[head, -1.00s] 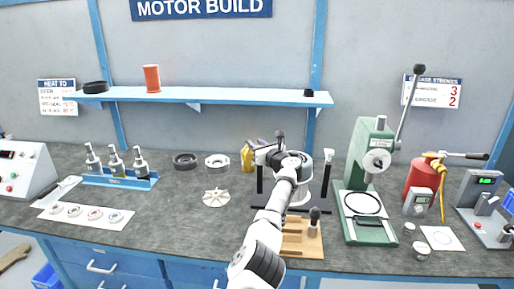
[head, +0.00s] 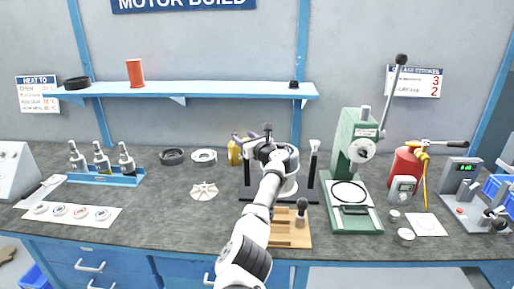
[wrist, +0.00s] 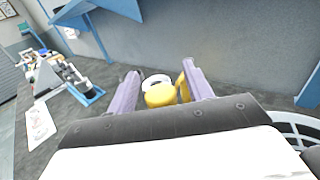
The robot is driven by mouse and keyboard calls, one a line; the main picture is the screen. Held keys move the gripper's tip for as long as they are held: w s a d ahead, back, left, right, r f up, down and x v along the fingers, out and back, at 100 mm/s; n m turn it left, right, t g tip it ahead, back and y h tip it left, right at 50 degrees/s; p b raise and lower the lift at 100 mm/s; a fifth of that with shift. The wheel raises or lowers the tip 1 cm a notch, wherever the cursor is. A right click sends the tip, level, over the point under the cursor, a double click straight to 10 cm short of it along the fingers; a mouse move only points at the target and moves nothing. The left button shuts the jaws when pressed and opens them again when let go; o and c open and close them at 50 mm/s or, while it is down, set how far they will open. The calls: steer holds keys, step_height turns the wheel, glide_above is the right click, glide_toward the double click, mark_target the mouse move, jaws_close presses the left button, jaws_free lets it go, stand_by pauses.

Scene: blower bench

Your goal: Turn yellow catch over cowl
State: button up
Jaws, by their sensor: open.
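My gripper (head: 240,138) is at the back of the black-posted fixture, its lavender fingers pointing away from me. In the wrist view the gripper (wrist: 160,80) is open, with a finger on each side. A yellow rounded piece (wrist: 160,96) shows between the fingers, and a yellow strip (wrist: 183,88) lies along the right finger; I cannot tell which is the catch or whether anything touches. In the head view a yellow piece (head: 234,153) shows below the fingers. The white round cowl (head: 291,182) sits between the fixture posts, partly hidden by my arm. A white grille shows in the wrist view (wrist: 294,124).
A black post (head: 312,165) stands right of the cowl, with a wooden block (head: 290,236) in front. A green press (head: 355,160) is at right. A blue shelf (head: 190,92) runs above.

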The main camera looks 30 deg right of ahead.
steer(key=s+b, duration=0.2)
steer(key=s, duration=1.1)
steer(key=shift+s+d, duration=0.2)
steer(key=shift+d, duration=0.25)
steer(key=shift+c, duration=0.4)
